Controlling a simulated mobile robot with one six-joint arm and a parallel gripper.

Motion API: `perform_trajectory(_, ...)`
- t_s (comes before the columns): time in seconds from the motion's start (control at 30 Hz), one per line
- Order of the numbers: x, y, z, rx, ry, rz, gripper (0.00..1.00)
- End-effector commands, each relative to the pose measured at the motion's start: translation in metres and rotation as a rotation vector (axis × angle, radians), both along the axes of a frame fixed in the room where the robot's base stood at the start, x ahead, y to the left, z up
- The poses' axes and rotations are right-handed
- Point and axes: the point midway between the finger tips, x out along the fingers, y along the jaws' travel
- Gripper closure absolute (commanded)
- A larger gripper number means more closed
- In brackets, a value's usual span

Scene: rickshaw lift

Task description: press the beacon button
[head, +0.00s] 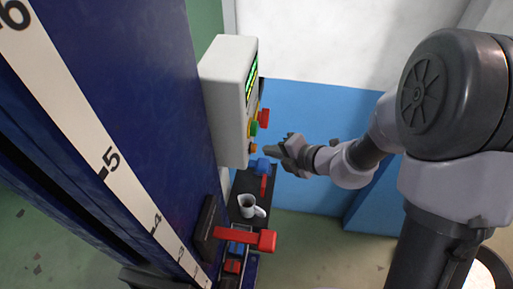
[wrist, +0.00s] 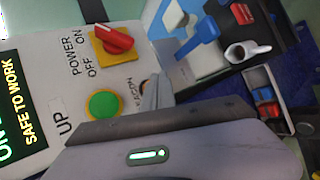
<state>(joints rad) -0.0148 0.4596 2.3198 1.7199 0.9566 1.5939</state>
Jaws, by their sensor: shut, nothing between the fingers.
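A pale control box (head: 226,100) is fixed beside the blue column. In the wrist view, its panel has an orange button (wrist: 144,87) beside partly legible lettering that appears to read BEACON. My gripper's fingers partly hide this button. The orange button also shows in the head view (head: 253,148), below the green button. My gripper (head: 268,151) is shut and empty, its tip close to the orange button. I cannot tell whether it touches. In the wrist view, my fingertips (wrist: 152,92) overlap the button's right side.
A green UP button (wrist: 102,104) and red power knob (wrist: 113,39) are close by; the knob points toward ON. A lit screen (wrist: 18,110) reads SAFE TO WORK. Below are a white mug (head: 247,206) on a dark shelf and a red-ended lever (head: 266,240).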

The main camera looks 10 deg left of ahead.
Motion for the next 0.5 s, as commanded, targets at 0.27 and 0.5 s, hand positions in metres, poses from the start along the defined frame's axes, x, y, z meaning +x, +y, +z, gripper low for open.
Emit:
perform_trajectory(0.27,0.0002,0.0081,-0.0001,0.0,0.0,0.001,1.0)
perform_trajectory(0.5,0.0002,0.008,-0.0001,0.0,0.0,0.0,1.0)
